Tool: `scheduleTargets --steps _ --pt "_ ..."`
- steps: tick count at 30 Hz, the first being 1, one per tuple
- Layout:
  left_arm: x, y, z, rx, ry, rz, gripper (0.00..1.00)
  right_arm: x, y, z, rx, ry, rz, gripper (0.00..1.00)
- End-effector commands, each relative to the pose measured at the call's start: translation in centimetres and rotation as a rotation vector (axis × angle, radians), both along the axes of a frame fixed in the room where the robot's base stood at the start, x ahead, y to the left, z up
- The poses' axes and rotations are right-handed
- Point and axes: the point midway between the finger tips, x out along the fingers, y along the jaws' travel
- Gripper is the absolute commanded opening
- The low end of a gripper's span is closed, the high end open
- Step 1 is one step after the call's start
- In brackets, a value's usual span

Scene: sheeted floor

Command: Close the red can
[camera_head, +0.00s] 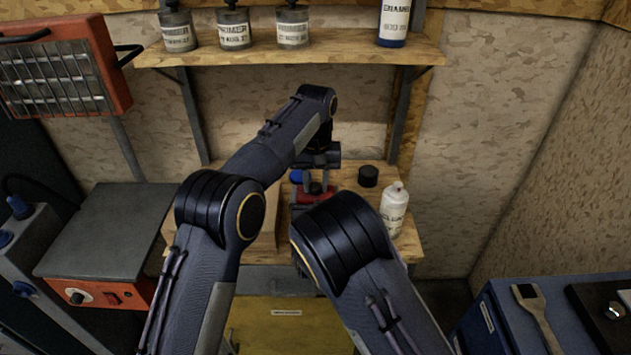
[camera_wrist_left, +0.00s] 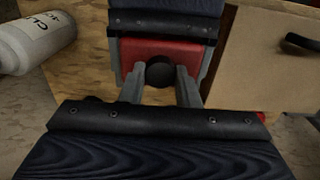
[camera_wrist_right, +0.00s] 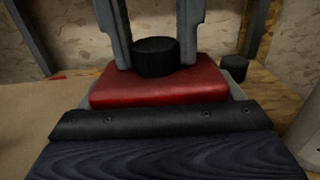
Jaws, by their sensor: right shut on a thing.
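The red can (camera_wrist_right: 160,84) is a flat red body with a round black cap (camera_wrist_right: 156,56) on top. My right gripper (camera_wrist_left: 163,50) is shut on the can's sides above the workbench. My left gripper (camera_wrist_left: 161,72) comes down from above, its two grey fingers standing on either side of the black cap, close to it; small gaps seem to show in the left wrist view. In the head view the red can (camera_head: 328,189) is partly hidden by my arms, and my right gripper is hidden. I cannot tell whether the cap is fully seated.
A separate black cap (camera_head: 368,176) and a white bottle (camera_head: 394,208) stand on the workbench (camera_head: 407,240) to the right. A wooden box (camera_wrist_left: 265,50) stands beside the can. Tins (camera_head: 235,30) line the shelf above. A grey-topped orange machine (camera_head: 105,235) is at left.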

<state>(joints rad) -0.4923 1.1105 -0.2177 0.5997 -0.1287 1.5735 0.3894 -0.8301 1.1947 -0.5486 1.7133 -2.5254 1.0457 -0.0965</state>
Motion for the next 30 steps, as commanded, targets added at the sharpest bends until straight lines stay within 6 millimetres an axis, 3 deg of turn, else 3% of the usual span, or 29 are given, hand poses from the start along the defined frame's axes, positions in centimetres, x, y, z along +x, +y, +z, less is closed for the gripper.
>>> scheduleTargets --steps 1,4,10,11,16,25,30 --pt "0.0 0.0 0.0 0.001 0.000 0.000 0.15 0.0 0.0 0.1 0.001 -0.002 0.000 0.23" --pt "0.0 0.0 0.0 0.001 0.000 0.000 0.02 0.0 0.0 0.1 0.001 -0.002 -0.001 0.23" --pt "0.0 0.0 0.0 0.001 0.001 -0.010 0.00 0.0 0.0 0.1 0.001 -0.003 -0.001 0.23" --pt "0.0 0.0 0.0 0.001 0.001 -0.010 0.29 0.0 0.0 0.1 0.001 -0.002 -0.001 0.23" --pt "0.0 0.0 0.0 0.001 0.001 -0.010 0.51 0.1 0.0 0.1 0.001 -0.003 -0.001 0.23" --pt "0.0 0.0 0.1 0.001 0.000 -0.010 0.53 0.1 0.0 0.1 0.001 -0.003 -0.001 0.23" --pt "0.1 0.0 1.9 -0.001 -0.003 -0.010 0.53 0.1 0.0 0.1 0.001 -0.003 -0.001 0.23"
